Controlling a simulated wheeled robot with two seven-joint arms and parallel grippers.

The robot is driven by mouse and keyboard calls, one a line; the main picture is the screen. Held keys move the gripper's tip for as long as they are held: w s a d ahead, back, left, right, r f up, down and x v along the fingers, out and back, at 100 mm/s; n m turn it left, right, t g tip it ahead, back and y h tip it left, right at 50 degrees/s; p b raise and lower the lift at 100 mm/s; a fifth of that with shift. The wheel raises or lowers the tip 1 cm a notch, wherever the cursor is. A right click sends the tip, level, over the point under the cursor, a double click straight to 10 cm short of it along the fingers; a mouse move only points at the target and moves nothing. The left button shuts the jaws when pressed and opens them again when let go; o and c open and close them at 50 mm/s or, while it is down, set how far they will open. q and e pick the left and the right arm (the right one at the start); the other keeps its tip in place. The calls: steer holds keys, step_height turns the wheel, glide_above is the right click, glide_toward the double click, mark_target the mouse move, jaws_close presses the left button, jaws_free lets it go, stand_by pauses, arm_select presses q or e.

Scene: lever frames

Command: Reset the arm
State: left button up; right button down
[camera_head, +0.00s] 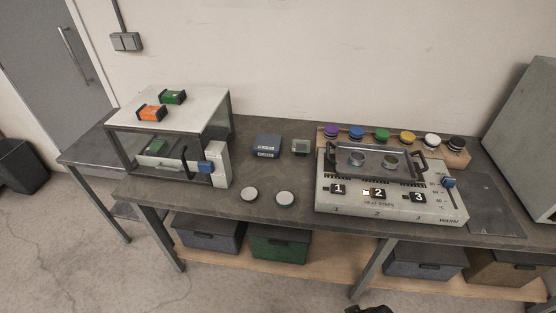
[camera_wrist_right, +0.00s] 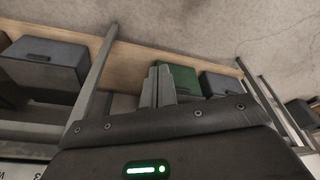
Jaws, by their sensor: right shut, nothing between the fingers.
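My right gripper (camera_wrist_right: 159,72) shows in the right wrist view with its two grey fingers together and nothing between them. It is off the bench, with the lower shelf and its bins behind the fingers. In the head view only a small dark part, likely of my right arm, shows at the bottom edge. My left gripper is in neither view. The heater box (camera_head: 334,207) with numbered switches 1, 2 and 3 and a blue-handled lever (camera_head: 448,182) stands on the right of the bench. A glass-fronted cabinet (camera_head: 219,163) with a blue handle (camera_head: 205,167) stands on the left.
The bench (camera_head: 240,205) holds two pale discs (camera_head: 250,194) (camera_head: 285,198), a dark blue box (camera_head: 267,145) and a row of coloured knobs (camera_head: 382,135). Green and orange blocks (camera_head: 172,97) (camera_head: 152,113) lie on the cabinet. Bins (camera_head: 280,246) fill the lower shelf. Floor in front is clear.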

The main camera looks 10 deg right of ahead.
steer(key=s+d+f+g+b, duration=0.1)
steer(key=s+f, duration=0.3)
steer(key=f, duration=0.8)
steer(key=s+f+b, duration=0.1)
steer(key=s+f, duration=0.2)
steer(key=f, duration=0.8)
steer(key=s+d+f+g+b, duration=0.1)
steer(key=s+d+f, duration=0.1)
steer(key=s+f, duration=0.8)
steer(key=shift+s, duration=1.2)
